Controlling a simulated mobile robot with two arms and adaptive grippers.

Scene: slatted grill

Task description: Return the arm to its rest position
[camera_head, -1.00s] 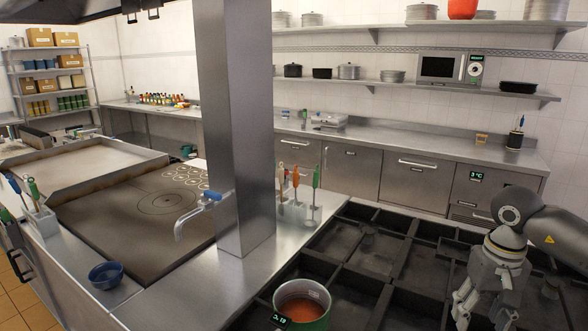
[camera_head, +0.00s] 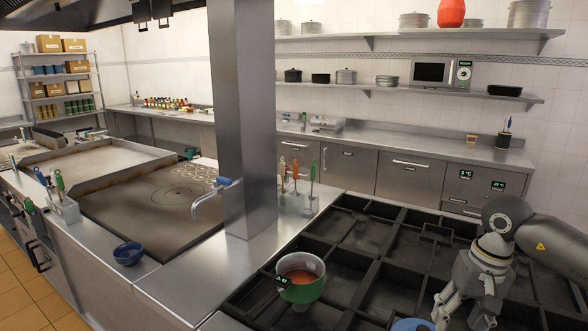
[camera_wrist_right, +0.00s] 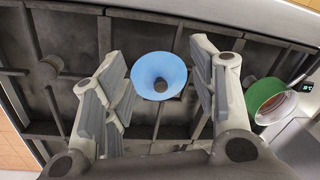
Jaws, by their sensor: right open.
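My right gripper (camera_head: 460,318) hangs from the arm at the right of the head view, above the dark slatted grill (camera_head: 345,228). In the right wrist view the right gripper (camera_wrist_right: 165,95) has its two fingers wide apart, with nothing held. A blue round, funnel-like thing (camera_wrist_right: 160,68) shows between and beyond the fingers, apparently lower down. Its rim also shows at the bottom edge of the head view (camera_head: 411,325), left of the gripper. My left gripper is not in view.
A green pot with orange-red contents (camera_head: 302,288) stands on the grill, left of the gripper. A steel post (camera_head: 246,120) rises from the counter (camera_head: 205,285). A blue bowl (camera_head: 128,253) sits on the counter. The far counter and shelves (camera_head: 400,92) are well behind.

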